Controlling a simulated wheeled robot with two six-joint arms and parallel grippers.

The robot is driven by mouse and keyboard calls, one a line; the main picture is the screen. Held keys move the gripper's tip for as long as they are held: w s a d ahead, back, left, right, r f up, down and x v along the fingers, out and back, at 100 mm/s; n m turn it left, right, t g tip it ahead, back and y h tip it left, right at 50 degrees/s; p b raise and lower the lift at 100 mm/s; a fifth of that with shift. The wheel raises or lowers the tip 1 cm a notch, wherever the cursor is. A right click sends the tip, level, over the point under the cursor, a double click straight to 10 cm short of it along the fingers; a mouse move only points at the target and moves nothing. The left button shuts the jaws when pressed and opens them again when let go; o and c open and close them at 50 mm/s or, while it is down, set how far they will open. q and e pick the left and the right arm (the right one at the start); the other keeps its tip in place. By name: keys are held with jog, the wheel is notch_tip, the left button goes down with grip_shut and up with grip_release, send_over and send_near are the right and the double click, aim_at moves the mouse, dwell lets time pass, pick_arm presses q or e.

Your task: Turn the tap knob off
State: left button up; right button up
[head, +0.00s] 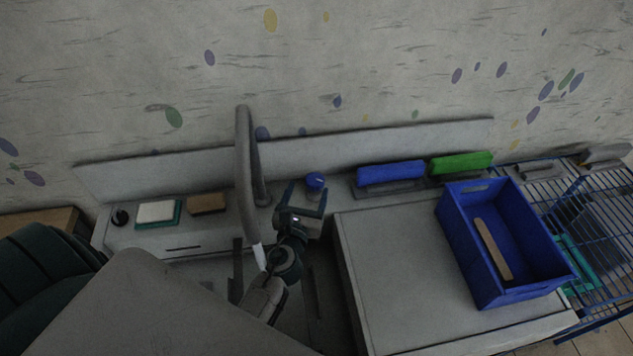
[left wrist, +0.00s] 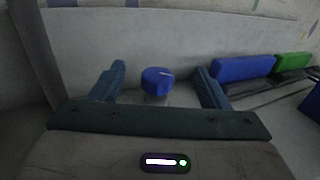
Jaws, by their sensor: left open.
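The blue tap knob (head: 315,182) sits on the ledge behind the sink, just right of the base of the grey curved tap (head: 243,150). A clear-white end shows at the tap's mouth (head: 259,256). My left gripper (head: 305,197) is open, with its two fingers pointing at the knob. In the left wrist view the knob (left wrist: 157,81) appears between the two fingers of my gripper (left wrist: 160,82), a little beyond their tips and apart from both. A pale mark shows on its top. My right gripper is not in view.
A blue brush (head: 390,173) and a green brush (head: 460,163) lie right of the knob. A blue crate (head: 463,240) holding a wooden bar stands on the counter (head: 390,270). Sponges (head: 158,212) lie at left. A wire rack (head: 560,180) is far right.

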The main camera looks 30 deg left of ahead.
pick_arm(q)
jog(key=b, duration=0.4)
send_near(317, 174)
jog(key=x, duration=0.3)
jog(key=p+x, duration=0.1)
jog(key=x, duration=0.3)
jog(key=f+p+x, duration=0.1)
jog(key=x, duration=0.2)
jog(key=shift+w+a+f, duration=0.1)
jog(key=shift+w+a, duration=0.05)
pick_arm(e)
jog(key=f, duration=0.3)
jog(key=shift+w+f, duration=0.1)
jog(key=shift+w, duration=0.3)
pick_arm(q)
jog(key=c, duration=1)
